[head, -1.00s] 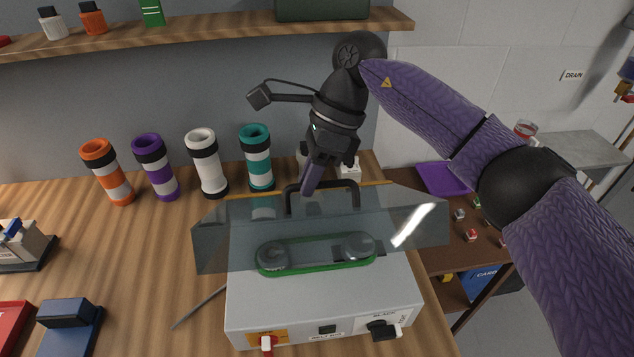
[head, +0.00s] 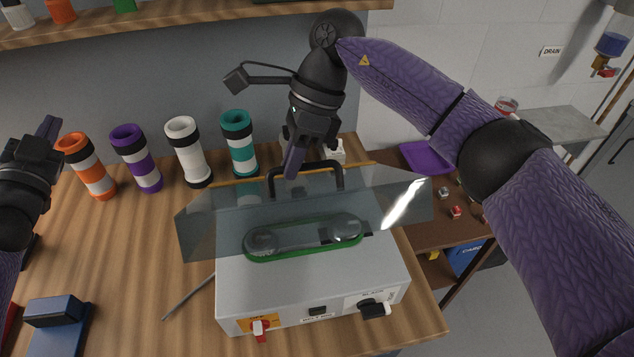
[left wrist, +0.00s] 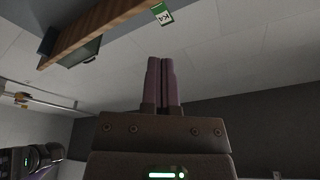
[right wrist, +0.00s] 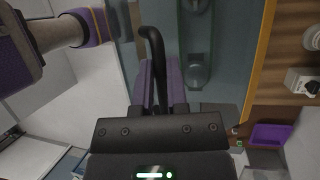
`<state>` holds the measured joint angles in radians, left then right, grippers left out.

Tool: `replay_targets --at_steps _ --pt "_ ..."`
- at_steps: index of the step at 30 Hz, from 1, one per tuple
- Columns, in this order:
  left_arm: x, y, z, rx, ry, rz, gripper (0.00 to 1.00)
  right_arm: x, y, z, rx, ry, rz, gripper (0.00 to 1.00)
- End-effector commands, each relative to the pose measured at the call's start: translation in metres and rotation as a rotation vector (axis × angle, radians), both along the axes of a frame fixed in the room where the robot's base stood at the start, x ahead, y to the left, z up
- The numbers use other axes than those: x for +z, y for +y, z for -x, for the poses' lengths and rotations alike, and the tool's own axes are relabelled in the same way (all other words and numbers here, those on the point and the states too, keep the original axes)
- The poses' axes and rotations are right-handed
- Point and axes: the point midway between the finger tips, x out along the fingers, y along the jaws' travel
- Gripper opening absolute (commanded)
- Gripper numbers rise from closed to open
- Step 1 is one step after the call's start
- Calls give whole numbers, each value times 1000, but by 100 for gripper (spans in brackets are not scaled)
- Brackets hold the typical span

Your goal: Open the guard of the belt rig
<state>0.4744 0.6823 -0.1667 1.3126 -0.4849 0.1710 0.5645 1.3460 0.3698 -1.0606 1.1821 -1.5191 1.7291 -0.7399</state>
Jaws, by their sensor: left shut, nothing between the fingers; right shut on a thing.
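The belt rig (head: 310,290) is a light grey box on the wooden bench, with a dark belt on two pulleys (head: 305,236) framed in green. Its clear guard (head: 225,215) stands slanted around and behind the belt, with an orange top edge and a black arched handle (head: 338,177). My right gripper (head: 292,168) is shut on the handle, reaching from above and behind; the handle (right wrist: 153,45) passes between its fingers in the right wrist view. My left gripper (head: 48,128) is shut and empty, raised at the far left; its closed fingers show in the left wrist view (left wrist: 161,82).
Several banded tubes stand behind the rig, including a teal one (head: 239,145) and a white one (head: 187,150). A red switch (head: 259,330) and black knob (head: 374,308) are on the rig's front. A shelf (head: 200,22) runs above. Bench left of the rig is mostly clear.

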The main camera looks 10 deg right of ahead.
Motion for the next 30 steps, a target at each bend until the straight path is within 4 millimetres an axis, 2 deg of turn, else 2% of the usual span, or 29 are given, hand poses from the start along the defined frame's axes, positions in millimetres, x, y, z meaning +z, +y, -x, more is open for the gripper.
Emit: replay_targets --at_steps 1,2,3,5,6,8,9,11,12,13,14,15,16,17,19,20,21,22,24,25,27,30 --pt "29 -54 -2 -186 -79 17 0 -4 -2 -2 -9 -4 7 0" --pt "46 -88 3 -308 -121 27 0 -4 -2 -2 -9 -4 7 0" --pt "66 -132 13 -479 -169 35 0 -4 -2 -2 -9 -4 7 0" --pt "93 -196 41 -746 -227 35 0 -4 -2 -2 -9 -4 7 0" --pt "108 -234 67 -930 -254 25 0 -4 -2 -2 -9 -4 7 0" --pt "122 -285 114 -1215 -273 -9 0 -4 -2 -2 -9 -4 7 0" --pt "126 -312 151 -1411 -270 -46 0 -4 -2 -2 -9 -4 7 0" --pt "125 -342 211 -1712 -236 -130 0 -4 -2 -2 -10 -4 7 0" --pt "117 -354 253 -1917 -188 -215 0 -4 -2 -2 -10 -4 7 0" --pt "107 -360 284 -2068 -134 -306 0 -4 -2 -2 -10 -4 7 0" --pt "93 -363 313 -2206 -62 -440 0 -4 -2 -2 -10 -4 7 0" --pt "63 -366 344 -2339 63 -716 0 -4 -2 -2 -10 -4 7 0" --pt "41 -367 354 -2359 147 -922 0 -4 -2 -2 -10 -4 7 0" --pt "22 -368 359 -2338 220 -1120 0 -4 -2 -2 -9 -4 7 0" --pt "-17 -365 355 -2173 370 -1590 0 -4 -2 -2 -9 -4 7 0" --pt "-31 -363 347 -2050 420 -1785 0 -4 -2 -2 -9 -4 7 0" --pt "-43 -361 334 -1842 465 -2025 0 -4 -2 -2 -10 -4 7 0" --pt "-49 -360 322 -1664 480 -2179 0 -4 -2 -2 -10 -4 7 0" --pt "-49 -361 293 -1223 454 -2430 0 -4 -2 -2 -10 -4 7 0" --pt "-45 -363 283 -1045 422 -2492 0 -4 -2 -2 -10 -4 7 0" --pt "-32 -368 265 -695 324 -2561 0 -4 -2 -2 -10 -4 7 0" --pt "-13 -377 253 -377 188 -2555 0 -4 -2 -2 -10 -4 7 0"
